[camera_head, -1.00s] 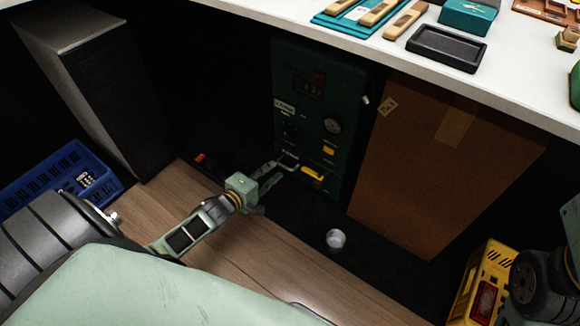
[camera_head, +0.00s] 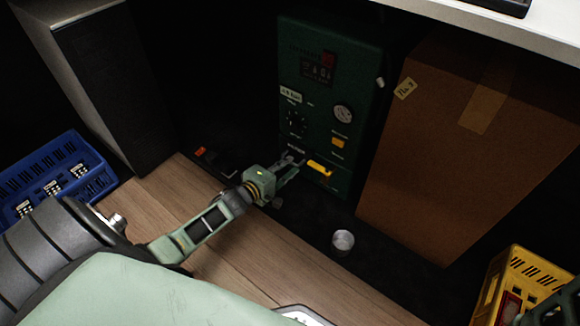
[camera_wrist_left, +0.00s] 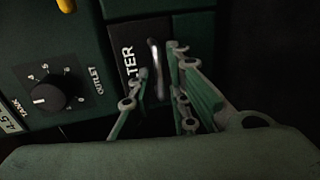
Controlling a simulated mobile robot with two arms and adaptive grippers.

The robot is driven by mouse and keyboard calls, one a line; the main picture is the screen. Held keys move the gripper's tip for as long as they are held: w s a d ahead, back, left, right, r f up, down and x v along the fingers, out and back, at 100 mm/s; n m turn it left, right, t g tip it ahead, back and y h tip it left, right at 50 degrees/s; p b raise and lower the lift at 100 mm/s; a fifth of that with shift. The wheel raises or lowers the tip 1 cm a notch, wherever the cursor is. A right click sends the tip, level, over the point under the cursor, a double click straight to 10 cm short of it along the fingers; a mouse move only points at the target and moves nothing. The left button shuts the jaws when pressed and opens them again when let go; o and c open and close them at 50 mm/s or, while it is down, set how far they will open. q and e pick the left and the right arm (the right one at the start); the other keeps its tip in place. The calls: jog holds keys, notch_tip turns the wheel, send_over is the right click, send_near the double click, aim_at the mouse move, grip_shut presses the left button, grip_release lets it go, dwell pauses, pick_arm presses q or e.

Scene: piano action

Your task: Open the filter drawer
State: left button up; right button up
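The dark green machine (camera_head: 330,100) stands under the table with a counter, gauge, knob and yellow lever on its front. In the left wrist view, the black filter drawer front (camera_wrist_left: 190,28) carries partly hidden white lettering ending in "LTER" and a thin metal handle (camera_wrist_left: 154,58). The drawer looks shut, though its lower part is hidden by my fingers. My left gripper (camera_head: 292,163) is at the lower left of the machine front. In the wrist view its fingers (camera_wrist_left: 160,62) are apart, one on each side of the handle; contact cannot be told.
A large cardboard box (camera_head: 435,150) stands right of the machine. A small metal cup (camera_head: 343,240) is on the dark floor in front. A yellow crate (camera_head: 520,270) is at lower right, a blue crate (camera_head: 50,180) at left. The yellow lever (camera_head: 319,167) is close beside my gripper.

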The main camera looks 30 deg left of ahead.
pick_arm(q)
jog(key=shift+b+x, duration=0.5)
jog(key=shift+x, duration=0.75)
jog(key=shift+c, duration=0.5)
grip_shut()
